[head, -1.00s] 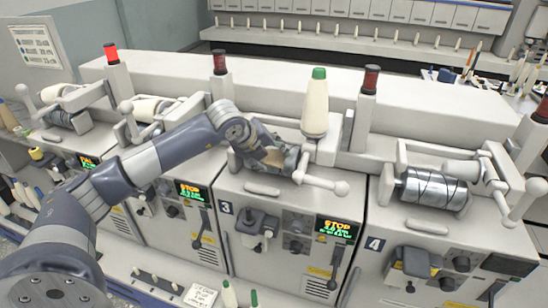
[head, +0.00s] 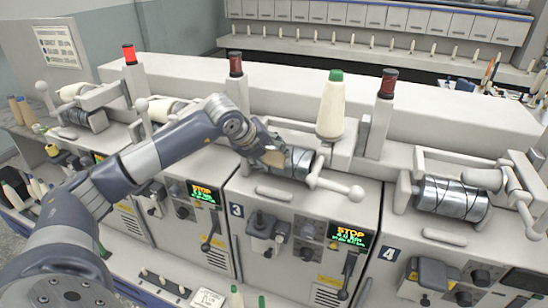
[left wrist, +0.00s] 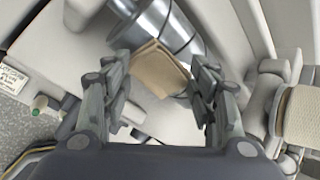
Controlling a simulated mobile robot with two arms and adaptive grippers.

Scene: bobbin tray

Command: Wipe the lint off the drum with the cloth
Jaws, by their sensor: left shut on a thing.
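The steel grooved drum (head: 299,161) sits in the top of unit 3, its left part hidden by my gripper in the head view. My left gripper (head: 268,147) is at the drum's left end, shut on a folded tan cloth (head: 273,157). In the left wrist view the cloth (left wrist: 160,68) lies between the fingers (left wrist: 158,88) and overlaps the near side of the shiny drum (left wrist: 166,28). I cannot tell whether it presses on the drum. No lint can be made out on the visible part. My right gripper is out of view.
A cream yarn cone with a green tip (head: 331,108) stands behind the drum. A white lever with a ball end (head: 354,192) sticks out at its right. Unit 4 has a similar drum (head: 450,198).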

